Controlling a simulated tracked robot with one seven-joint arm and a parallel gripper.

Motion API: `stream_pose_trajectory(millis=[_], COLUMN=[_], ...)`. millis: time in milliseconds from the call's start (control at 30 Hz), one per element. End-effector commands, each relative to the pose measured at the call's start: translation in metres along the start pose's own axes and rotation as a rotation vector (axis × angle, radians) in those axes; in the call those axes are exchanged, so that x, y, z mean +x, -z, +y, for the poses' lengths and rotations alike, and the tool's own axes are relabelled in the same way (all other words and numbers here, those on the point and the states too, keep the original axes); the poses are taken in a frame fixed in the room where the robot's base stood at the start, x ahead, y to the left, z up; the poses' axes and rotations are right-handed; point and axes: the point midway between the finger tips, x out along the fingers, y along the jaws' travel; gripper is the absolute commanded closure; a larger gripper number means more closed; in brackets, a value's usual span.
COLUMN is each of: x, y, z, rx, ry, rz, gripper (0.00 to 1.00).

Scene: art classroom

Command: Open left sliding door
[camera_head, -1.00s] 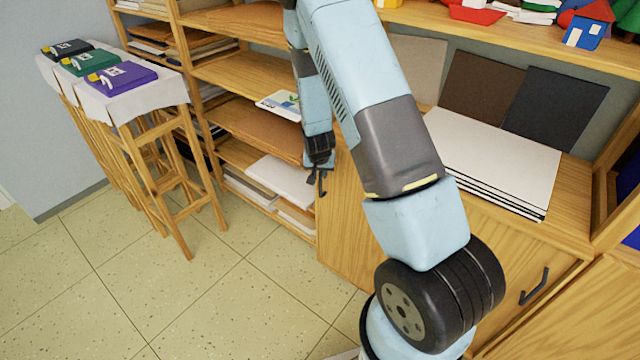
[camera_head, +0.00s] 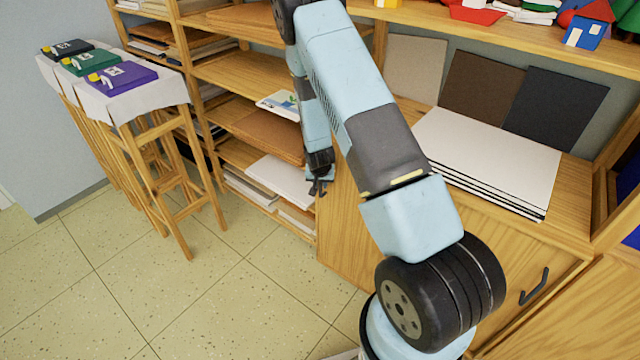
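The low wooden cabinet front (camera_head: 345,225) stands at centre right, and its left part, where the left sliding door is, is partly behind my arm. A dark angled handle (camera_head: 535,287) shows on the right part of this front. My gripper (camera_head: 318,188) is small and dark and points down at the cabinet's left edge, beside the open shelves. Its fingertips are too small to tell whether they are apart or touch a handle there. No seam between the doors is visible.
White boards (camera_head: 490,160) lie on the cabinet top, with dark panels (camera_head: 555,110) leaning behind. Open shelves (camera_head: 245,120) with papers stand left of the cabinet. The tiled floor (camera_head: 200,300) in front is clear.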

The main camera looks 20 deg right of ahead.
Motion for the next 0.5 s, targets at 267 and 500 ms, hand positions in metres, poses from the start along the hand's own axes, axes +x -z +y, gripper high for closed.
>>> stream_pose_trajectory(millis=[267, 500], x=[-0.0003, -0.0004], y=[0.0000, 0.0000], z=[0.0000, -0.0001], rx=[0.000, 0.000], ry=[0.000, 0.000], rz=[0.000, 0.000], gripper=[0.97, 1.00])
